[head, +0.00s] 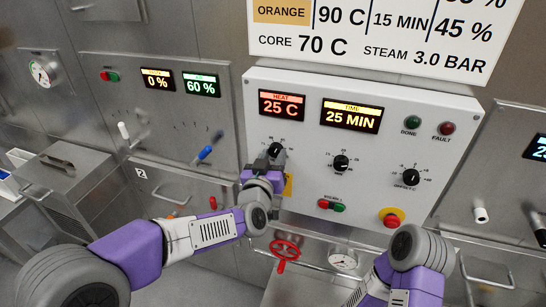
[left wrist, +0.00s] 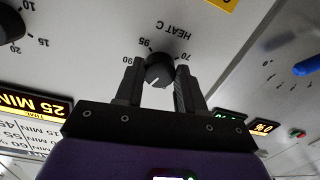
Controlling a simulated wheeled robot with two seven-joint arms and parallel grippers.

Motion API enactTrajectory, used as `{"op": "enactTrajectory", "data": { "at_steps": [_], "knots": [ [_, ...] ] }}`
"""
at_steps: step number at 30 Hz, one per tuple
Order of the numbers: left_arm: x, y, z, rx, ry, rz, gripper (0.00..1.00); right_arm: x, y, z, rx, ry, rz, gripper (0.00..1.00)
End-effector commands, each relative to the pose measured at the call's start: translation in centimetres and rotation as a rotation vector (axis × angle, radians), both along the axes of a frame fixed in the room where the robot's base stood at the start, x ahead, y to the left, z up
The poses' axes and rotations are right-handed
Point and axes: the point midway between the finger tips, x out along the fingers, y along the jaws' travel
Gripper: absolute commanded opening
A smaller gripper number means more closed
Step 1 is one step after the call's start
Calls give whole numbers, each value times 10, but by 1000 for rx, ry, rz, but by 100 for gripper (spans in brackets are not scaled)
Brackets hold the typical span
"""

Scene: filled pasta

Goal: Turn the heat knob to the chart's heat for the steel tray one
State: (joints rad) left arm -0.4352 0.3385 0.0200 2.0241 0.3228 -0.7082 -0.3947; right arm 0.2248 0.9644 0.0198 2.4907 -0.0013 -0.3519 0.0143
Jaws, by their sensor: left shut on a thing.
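The black heat knob (head: 276,149) is on the left of the white control panel (head: 360,103). My left gripper (left wrist: 158,82) is shut on the heat knob, with one finger on each side of it in the left wrist view. There the knob (left wrist: 160,70) shows beside the "HEAT C" label, with scale marks around it. The red heat display (head: 282,105) reads 25 C. The chart (head: 370,35) is cut off at the top; its orange row reads 90 C, 15 MIN, 45 %. A steel tray row is not visible. My right arm shows at lower right, its gripper out of view.
The time display (head: 351,115) reads 25 MIN. Another knob (head: 341,163) and an offset knob (head: 411,177) are to the right. A red emergency button (head: 391,221) is below. A red valve wheel (head: 285,250) sits under the panel.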

Motion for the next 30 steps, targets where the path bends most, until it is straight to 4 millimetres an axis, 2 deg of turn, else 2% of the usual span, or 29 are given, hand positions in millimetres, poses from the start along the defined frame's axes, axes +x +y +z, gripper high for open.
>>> {"op": "enactTrajectory", "data": {
  "at_steps": [20, 21, 25, 30],
  "knots": [
    [0, 0, 1, 57, -22, 1, 8, 0, 0, 1, 0, 0, 0, 0],
    [0, 0, 1, 57, -22, 1, 43, 0, 0, 1, 0, 0, 0, 0],
    [0, 0, 1, 57, -20, 1, 63, 0, 0, 1, 0, 0, 0, 0],
    [0, 0, 0, 57, -19, 1, 64, 0, 0, 1, 0, 0, 0, 0]
  ]
}}
